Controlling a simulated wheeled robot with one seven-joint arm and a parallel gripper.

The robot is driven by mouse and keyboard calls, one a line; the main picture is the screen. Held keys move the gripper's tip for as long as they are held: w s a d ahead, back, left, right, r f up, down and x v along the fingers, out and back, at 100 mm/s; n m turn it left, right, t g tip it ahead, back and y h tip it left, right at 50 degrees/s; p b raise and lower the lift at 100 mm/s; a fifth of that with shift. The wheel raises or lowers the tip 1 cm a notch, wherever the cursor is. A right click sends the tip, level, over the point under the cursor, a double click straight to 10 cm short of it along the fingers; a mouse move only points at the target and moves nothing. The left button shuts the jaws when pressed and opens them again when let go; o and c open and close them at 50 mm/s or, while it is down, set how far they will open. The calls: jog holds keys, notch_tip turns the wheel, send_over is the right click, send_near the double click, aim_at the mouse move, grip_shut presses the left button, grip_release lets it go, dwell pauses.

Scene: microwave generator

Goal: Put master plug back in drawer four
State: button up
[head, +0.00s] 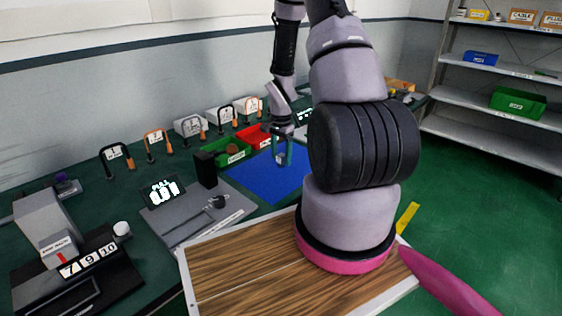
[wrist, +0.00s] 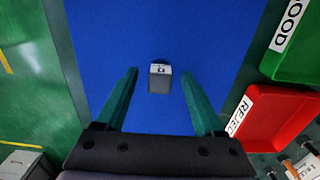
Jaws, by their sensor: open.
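A small grey block with a white label (wrist: 160,80), which may be the master plug, stands on the blue mat (wrist: 200,25). In the wrist view it lies between the two teal fingers of my gripper (wrist: 160,74), with a gap on each side. The fingers are apart and hold nothing. In the head view my gripper (head: 283,150) is low over the blue mat (head: 262,184), and the block there is small and partly hidden by the fingers. I cannot tell which thing is drawer four.
A red bin (wrist: 280,115) labelled REJECT and a green bin (wrist: 300,50) lie right of the mat. Several numbered units with hooped handles (head: 190,126) line the wall. A wooden-topped surface (head: 250,275) is in front.

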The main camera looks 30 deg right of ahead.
jog(key=shift+f, duration=0.65)
grip_shut()
